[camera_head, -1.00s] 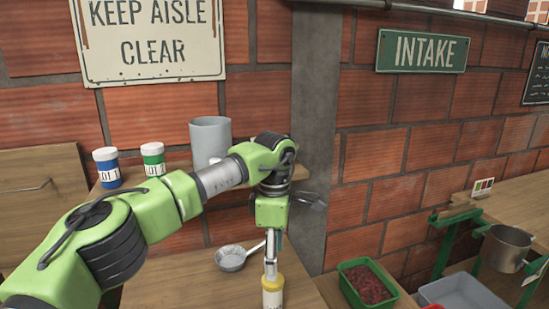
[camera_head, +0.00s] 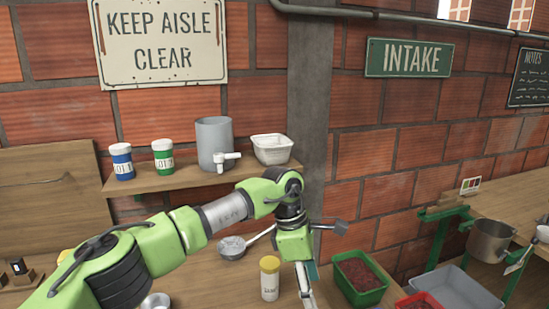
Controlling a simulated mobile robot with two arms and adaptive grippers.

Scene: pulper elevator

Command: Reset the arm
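My green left arm comes in from the lower left, and its wrist bends down over the workbench. My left gripper (camera_head: 306,290) points down at the bottom edge, just right of a jar with a yellow lid (camera_head: 269,279). The jar stands upright on the bench, and a small gap shows between it and the gripper. The gripper's fingertips are cut off or too small to tell if they are open. My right gripper is out of view.
A wall shelf (camera_head: 150,183) bears a blue jar (camera_head: 121,161), a green jar (camera_head: 163,158), a grey tapped container (camera_head: 211,140) and a white tub (camera_head: 272,149). A ladle (camera_head: 232,247) lies behind the wrist. A green crate (camera_head: 358,279) and metal pot (camera_head: 489,241) are at right.

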